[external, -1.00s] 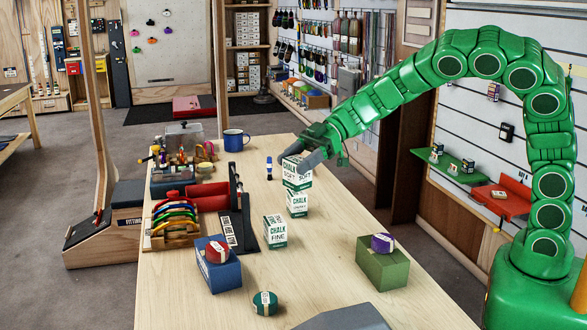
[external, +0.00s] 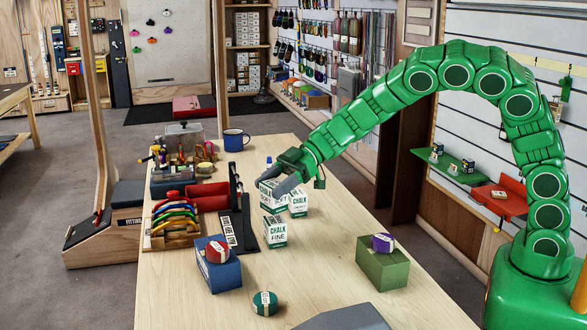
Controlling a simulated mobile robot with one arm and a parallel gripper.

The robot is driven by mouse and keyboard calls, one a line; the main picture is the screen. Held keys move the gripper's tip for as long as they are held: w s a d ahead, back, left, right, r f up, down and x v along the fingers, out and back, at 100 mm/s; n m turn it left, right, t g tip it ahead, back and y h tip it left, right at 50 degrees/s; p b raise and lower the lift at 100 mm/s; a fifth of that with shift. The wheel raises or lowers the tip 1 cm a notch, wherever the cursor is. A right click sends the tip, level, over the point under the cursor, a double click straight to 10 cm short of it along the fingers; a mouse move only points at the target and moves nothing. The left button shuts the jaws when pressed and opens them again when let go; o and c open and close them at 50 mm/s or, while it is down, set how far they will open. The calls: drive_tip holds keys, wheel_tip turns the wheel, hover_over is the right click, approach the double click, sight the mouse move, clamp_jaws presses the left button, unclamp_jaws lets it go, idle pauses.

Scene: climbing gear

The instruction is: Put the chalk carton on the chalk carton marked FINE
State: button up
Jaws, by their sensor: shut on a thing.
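The white and green chalk carton (external: 268,197) is held in my gripper (external: 283,182), which is shut on it; the fingers cover part of its upper side. The chalk carton marked FINE (external: 276,233) stands upright on the wooden table. Another chalk carton (external: 299,205) stands just right of the held one.
A blue box (external: 222,273) with a red and white roll stands at the front left, a green box (external: 382,265) with a purple roll at the right. A green roll (external: 264,303) lies in front. Table between the boxes is clear.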

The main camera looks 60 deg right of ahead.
drive_tip(key=shift+f, duration=1.4)
drive_tip(key=shift+f, duration=0.1)
drive_tip(key=o, duration=1.1)
drive_tip(key=shift+d, duration=0.1)
drive_tip(key=v, duration=1.2)
